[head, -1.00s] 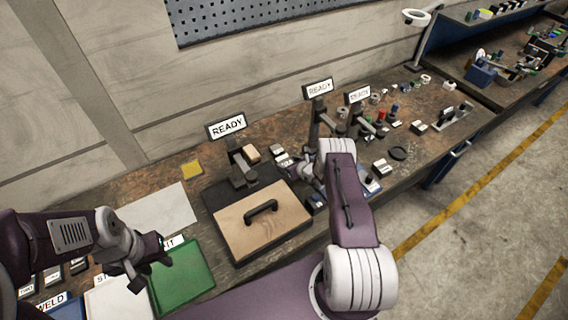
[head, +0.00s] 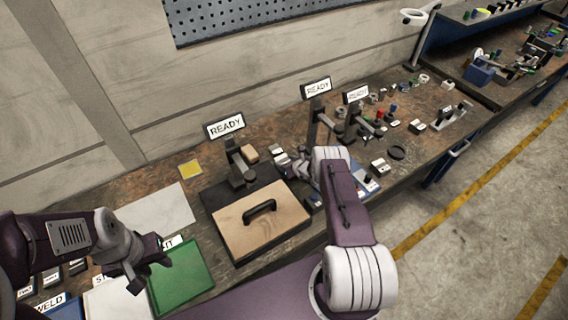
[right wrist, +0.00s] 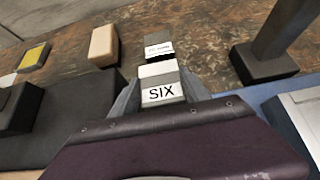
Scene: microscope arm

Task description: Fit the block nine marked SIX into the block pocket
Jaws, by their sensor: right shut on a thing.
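The block marked SIX (right wrist: 161,92) is white and grey, with its label facing up in the right wrist view. My right gripper (right wrist: 160,97) is shut on it, one finger on each side. In the head view my right gripper (head: 290,164) is beside the tan-topped station, partly hidden by its own wrist. Another grey block with a small label (right wrist: 159,48) is just beyond the SIX block. I cannot make out the block pocket for certain. My left gripper (head: 151,274) is open and empty over the green mat's left edge.
A dark post on a base (right wrist: 262,62) stands right of the held block. A tan block (right wrist: 104,45) lies to its left. The tan board with a black handle (head: 262,218) and READY signs (head: 226,126) are close by. A green mat (head: 185,278) lies front left.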

